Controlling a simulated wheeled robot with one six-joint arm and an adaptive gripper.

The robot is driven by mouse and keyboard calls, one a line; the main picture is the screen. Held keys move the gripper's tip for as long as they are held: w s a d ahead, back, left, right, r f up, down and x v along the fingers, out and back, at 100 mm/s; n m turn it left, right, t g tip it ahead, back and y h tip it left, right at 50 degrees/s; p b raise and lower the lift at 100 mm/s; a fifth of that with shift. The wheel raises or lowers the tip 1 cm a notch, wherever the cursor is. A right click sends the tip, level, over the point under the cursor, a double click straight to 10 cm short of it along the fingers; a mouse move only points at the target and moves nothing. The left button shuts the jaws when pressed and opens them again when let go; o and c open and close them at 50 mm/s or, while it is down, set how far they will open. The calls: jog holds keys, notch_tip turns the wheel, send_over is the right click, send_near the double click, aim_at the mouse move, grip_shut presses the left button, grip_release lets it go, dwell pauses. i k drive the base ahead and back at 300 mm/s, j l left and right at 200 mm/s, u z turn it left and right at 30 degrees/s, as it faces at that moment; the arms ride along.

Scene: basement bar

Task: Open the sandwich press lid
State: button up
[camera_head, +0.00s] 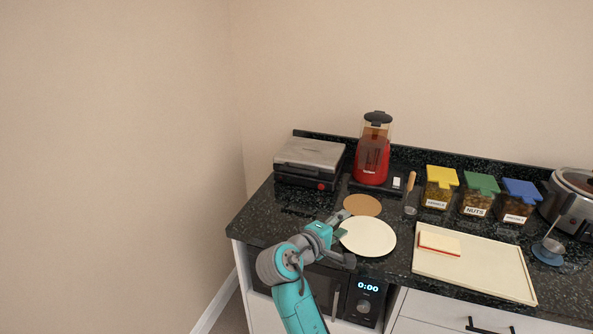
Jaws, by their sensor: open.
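The sandwich press (309,163) stands at the back left of the dark counter, near the wall. It has a silver-grey lid on a black base, with a red dot at its front right. The lid is down. My gripper (342,224) is open and empty, in front of the press and a little to its right, near the cork disc and the plate. It is apart from the press. The lid's handle is too small to make out.
A cork disc (362,205) and a cream plate (368,237) lie by my gripper. A red blender (373,152) stands right of the press. Lidded jars (478,196), a cutting board (474,268) and a cooker (572,201) are further right. The wall (222,130) is close on the left.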

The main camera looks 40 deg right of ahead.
aim_at(319, 158)
jog(key=i, duration=0.85)
